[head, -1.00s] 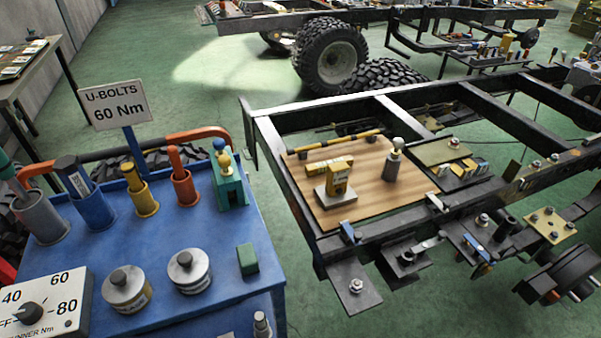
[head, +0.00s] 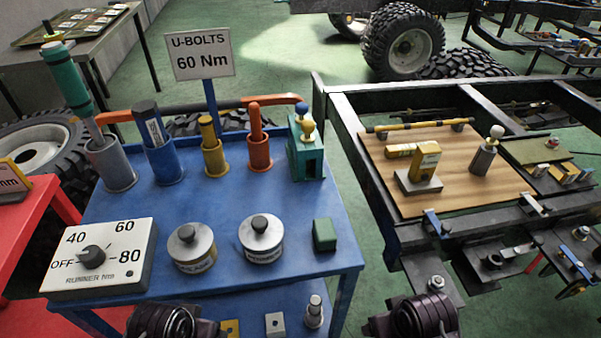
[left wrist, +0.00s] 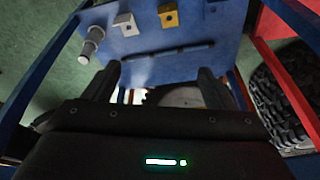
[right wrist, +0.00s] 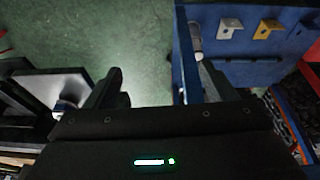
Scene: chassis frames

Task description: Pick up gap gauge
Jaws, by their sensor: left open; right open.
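No object carries a readable gap gauge label, so I cannot tell which one it is. A yellow block tool on a grey base (head: 424,163) stands on the wooden board (head: 385,155) at the right. A dark slim bar (left wrist: 183,49) lies on the blue shelf in the left wrist view. My left gripper (left wrist: 155,78) is open and empty, with that shelf in front of it. My right gripper (right wrist: 158,85) is open and empty beside the cart's edge, over green floor.
The blue cart (head: 210,225) bears cups with tools, two round tins and a green block (head: 324,234). A dial box (head: 97,258) is at its left. The chassis frame (head: 400,240) stands right, across a floor gap.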

